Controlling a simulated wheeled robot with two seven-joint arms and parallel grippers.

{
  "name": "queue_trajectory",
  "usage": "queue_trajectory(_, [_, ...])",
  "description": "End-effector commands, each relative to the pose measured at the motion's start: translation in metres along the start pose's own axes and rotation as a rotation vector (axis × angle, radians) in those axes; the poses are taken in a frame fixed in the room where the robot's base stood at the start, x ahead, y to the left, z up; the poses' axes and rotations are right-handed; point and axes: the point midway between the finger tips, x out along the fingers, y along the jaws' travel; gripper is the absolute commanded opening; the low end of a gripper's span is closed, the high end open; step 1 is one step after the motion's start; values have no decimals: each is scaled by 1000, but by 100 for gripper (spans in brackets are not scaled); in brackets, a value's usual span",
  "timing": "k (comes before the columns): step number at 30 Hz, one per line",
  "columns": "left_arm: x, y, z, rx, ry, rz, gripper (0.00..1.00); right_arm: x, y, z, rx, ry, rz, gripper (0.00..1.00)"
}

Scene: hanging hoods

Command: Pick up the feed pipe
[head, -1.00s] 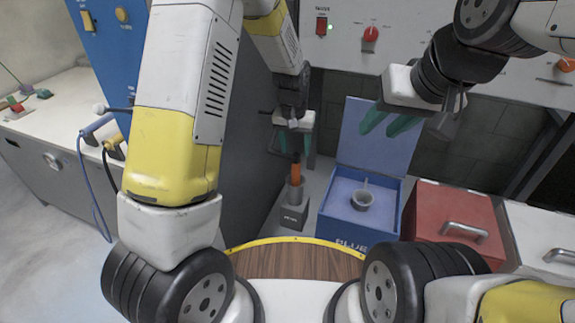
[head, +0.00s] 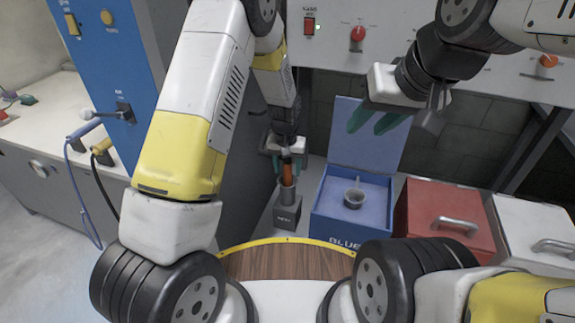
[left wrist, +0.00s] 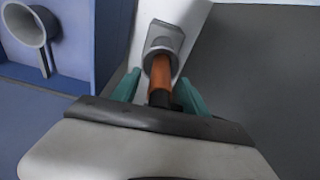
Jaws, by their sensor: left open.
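The feed pipe (head: 287,174) looks like an orange-brown tube with a dark upper part, standing upright in a grey holder (head: 287,213). My left gripper (head: 286,166) is at its upper part, open, one teal finger on each side. In the left wrist view the pipe (left wrist: 162,74) lies between the fingers of the left gripper (left wrist: 160,90), with gaps showing. Its lower end sits in the holder's round socket (left wrist: 163,45). My right gripper (head: 375,120) hangs empty above the blue box, its two teal fingers apart.
The open blue box (head: 335,229) holds a grey cup (head: 354,198) and stands right of the holder. A red box (head: 413,210) and a white box (head: 530,215) are further right. A dark panel (head: 240,150) stands close on the left of my left gripper.

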Motion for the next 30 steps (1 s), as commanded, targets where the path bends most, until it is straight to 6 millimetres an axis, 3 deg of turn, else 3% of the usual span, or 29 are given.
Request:
queue_trajectory(1, [0,0,0,0,0,0,49,0,0,0,0,0,0,38])
queue_trajectory(9, [0,0,0,0,0,0,0,0,0,0,0,0,0,38])
queue_trajectory(30, [-1,0,0,0,0,0,0,0,0,0,0,0,0,38])
